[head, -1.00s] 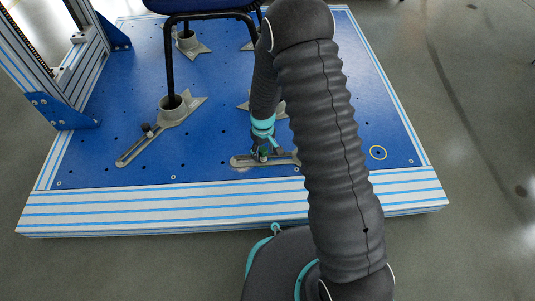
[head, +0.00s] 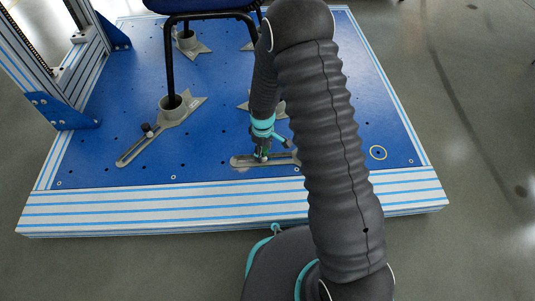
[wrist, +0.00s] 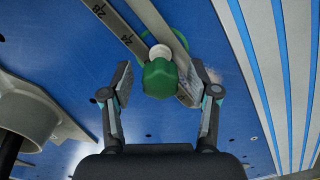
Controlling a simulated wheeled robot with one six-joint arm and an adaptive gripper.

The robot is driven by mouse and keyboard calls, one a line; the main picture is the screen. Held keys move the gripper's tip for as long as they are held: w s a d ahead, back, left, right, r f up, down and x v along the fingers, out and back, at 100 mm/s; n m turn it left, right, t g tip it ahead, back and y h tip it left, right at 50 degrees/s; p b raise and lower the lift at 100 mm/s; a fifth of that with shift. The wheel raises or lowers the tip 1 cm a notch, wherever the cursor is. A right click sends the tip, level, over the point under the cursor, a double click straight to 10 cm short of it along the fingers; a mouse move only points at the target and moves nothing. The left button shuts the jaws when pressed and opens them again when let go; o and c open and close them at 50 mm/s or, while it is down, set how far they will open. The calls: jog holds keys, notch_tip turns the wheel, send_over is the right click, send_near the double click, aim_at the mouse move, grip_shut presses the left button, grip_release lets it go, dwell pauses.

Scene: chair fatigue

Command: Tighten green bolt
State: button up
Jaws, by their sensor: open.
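The green bolt (wrist: 160,78) shows in the wrist view, with a green hexagonal head and a pale shank through a slotted metal bracket. My gripper (wrist: 160,92) is open, with one finger on each side of the bolt head and a visible gap to each. In the head view my gripper (head: 262,152) is over the slotted bracket (head: 244,161) near the platform's front edge, and the bolt there is too small and covered to make out well.
The blue platform (head: 205,155) has a striped front edge (head: 150,210). A black chair leg (head: 169,60) stands in another bracket (head: 190,108) to the left, with a dark knob on its slotted arm. A metal frame post (head: 40,65) stands at the left.

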jog(key=shift+c, duration=0.2)
grip_shut()
jog(key=shift+m, duration=1.9)
jog(key=shift+m, duration=2.1)
jog(key=shift+m, duration=2)
